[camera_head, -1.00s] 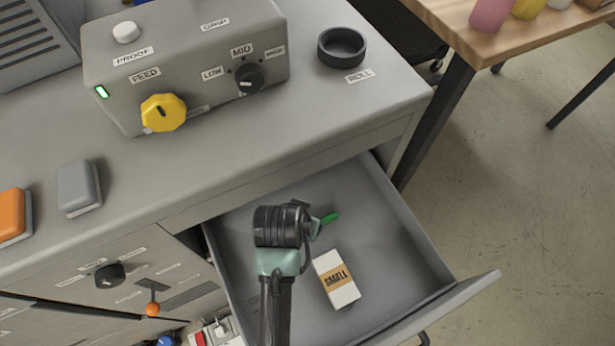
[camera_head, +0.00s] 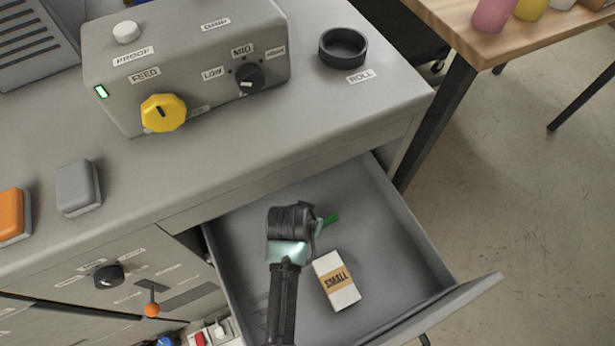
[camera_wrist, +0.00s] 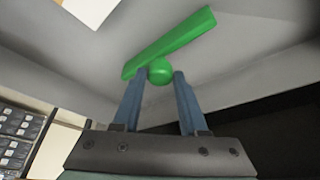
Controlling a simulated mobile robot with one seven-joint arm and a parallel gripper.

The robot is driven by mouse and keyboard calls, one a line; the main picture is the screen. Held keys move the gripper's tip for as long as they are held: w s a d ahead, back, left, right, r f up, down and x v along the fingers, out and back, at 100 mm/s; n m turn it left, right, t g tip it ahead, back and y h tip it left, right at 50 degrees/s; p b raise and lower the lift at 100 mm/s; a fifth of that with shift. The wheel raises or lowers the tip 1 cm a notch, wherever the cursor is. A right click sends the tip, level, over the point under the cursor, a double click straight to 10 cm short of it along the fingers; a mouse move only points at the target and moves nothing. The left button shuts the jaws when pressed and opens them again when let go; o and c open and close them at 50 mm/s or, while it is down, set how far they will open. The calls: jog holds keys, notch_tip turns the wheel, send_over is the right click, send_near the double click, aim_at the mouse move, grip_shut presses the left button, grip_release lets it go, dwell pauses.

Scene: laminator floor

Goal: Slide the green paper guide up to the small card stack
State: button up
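The green paper guide (camera_head: 331,219) lies in the open drawer, mostly hidden behind my gripper in the head view. In the wrist view it is a long green bar (camera_wrist: 172,42) with a round green knob (camera_wrist: 159,71) on its near side. My gripper (camera_wrist: 160,75) has its two blue fingers apart, one on each side of the knob, with what looks like a thin gap. The small card stack (camera_head: 336,281), white with a tan "SMALL" band, lies nearer the drawer front. A white corner of it (camera_wrist: 90,8) shows in the wrist view, apart from the guide.
The drawer (camera_head: 405,245) has raised walls around my gripper, and its floor is clear right of the stack. The grey cabinet top (camera_head: 250,140) overhangs its back, carrying a control box (camera_head: 190,60) and a black ring (camera_head: 343,47).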

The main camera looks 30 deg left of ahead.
grip_shut()
dwell(1.1)
